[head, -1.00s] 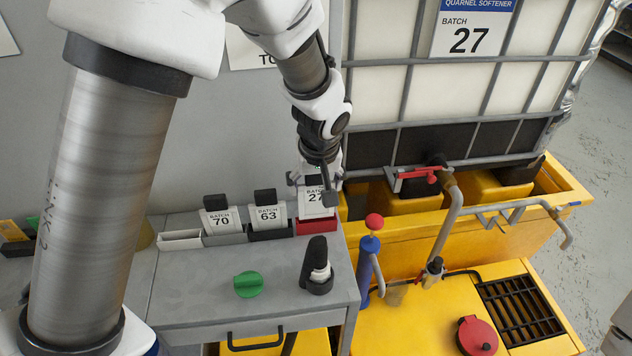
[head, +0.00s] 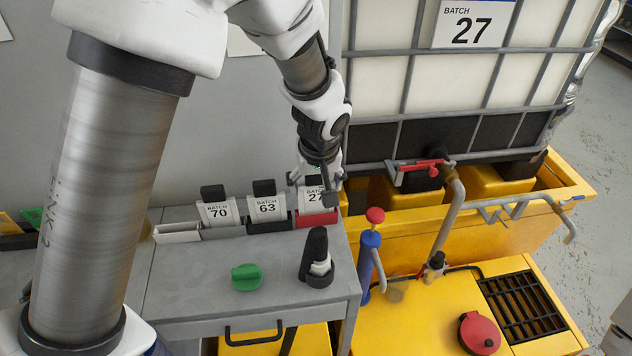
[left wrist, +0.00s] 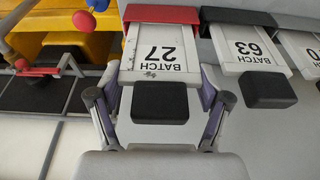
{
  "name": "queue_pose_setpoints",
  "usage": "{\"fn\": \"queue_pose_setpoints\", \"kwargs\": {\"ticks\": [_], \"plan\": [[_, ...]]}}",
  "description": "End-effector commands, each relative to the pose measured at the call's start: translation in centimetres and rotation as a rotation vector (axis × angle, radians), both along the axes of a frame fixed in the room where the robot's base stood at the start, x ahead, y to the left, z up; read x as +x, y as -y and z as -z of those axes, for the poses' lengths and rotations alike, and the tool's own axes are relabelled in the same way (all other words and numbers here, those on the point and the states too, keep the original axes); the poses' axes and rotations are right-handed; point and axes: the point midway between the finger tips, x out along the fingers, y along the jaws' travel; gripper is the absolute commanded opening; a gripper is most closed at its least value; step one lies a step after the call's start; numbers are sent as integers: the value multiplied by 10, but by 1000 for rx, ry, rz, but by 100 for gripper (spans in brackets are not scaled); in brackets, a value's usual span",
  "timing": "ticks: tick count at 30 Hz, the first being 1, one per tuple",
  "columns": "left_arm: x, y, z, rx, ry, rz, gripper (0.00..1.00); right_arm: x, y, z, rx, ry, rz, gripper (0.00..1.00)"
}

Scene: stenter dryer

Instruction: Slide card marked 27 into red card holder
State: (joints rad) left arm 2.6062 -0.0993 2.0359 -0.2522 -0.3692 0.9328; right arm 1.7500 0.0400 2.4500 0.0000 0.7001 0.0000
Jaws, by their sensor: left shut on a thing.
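The card marked 27 (head: 312,204) is white with a black grip block and stands upright at the red card holder (head: 318,220). Its lower edge is hidden behind the holder's red front, so it appears to be in the slot; I cannot tell how deep. In the left wrist view the card (left wrist: 147,98) runs up to the red holder (left wrist: 161,14). My left gripper (head: 318,183) is shut on the card, with its fingers on both side edges in the left wrist view (left wrist: 160,82). My right gripper is not in view.
Card 63 (head: 266,207) in a black holder and card 70 (head: 215,212) in a grey one stand to the left, beside an empty white holder (head: 177,233). A green knob (head: 246,277) and a black-handled tool (head: 318,258) are in front. Yellow equipment lies right.

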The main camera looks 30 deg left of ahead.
Motion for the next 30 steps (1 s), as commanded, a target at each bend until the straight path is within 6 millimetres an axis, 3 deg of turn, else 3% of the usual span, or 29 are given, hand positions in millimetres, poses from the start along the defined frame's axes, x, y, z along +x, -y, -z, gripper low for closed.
{"fn": "queue_pose_setpoints", "kwargs": {"ticks": [18, 19, 20, 30], "plan": [[0, 0, 17, 0, 0, 0, 42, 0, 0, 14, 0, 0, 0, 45], [0, 0, 15, 0, 0, 0, 88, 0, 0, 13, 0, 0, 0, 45], [0, 0, 15, 0, 0, 0, 98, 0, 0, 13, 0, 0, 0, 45], [0, 0, 14, 0, 0, 0, 100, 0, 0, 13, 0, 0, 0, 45]]}}
